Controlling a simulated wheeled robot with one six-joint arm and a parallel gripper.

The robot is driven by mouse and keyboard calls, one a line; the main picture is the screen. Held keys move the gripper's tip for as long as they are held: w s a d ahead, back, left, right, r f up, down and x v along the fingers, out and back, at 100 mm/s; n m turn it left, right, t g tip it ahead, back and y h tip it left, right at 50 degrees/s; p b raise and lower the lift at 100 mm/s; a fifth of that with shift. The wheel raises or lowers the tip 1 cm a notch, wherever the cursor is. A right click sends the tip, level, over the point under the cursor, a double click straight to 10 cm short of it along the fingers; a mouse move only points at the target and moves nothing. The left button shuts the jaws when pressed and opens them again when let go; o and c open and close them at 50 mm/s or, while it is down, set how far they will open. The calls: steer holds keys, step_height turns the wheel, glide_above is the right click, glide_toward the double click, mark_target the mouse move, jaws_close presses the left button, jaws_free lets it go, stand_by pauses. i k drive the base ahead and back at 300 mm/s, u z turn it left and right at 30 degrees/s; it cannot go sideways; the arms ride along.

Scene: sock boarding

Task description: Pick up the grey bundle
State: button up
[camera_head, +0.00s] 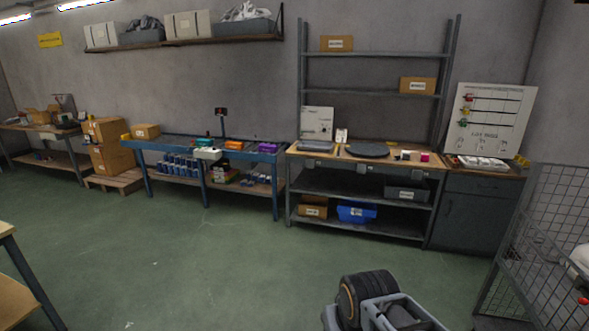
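I cannot make out a grey bundle for certain. A pale, flat pile (482,162) lies on top of the dark cabinet at the right, below the white board; it is too small to tell what it is. A dark grey round disc (367,150) lies on the wooden workbench (425,162). Part of my own arm shows at the bottom edge, well in front of the bench. The fingers of my gripper are not visible.
Green floor (220,265) is open between me and the benches. A wire mesh cage (545,240) stands at the right, and a table corner (8,230) juts in at the left. A blue bench (270,158) and stacked cartons (110,158) line the back wall.

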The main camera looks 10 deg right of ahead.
mark_target(405, 155)
steer(key=i, duration=1.9)
steer(key=z, duration=0.6)
steer(key=i, duration=2.35)
steer(key=z, duration=1.05)
steer(key=i, duration=1.15)
steer(key=z, duration=0.35)
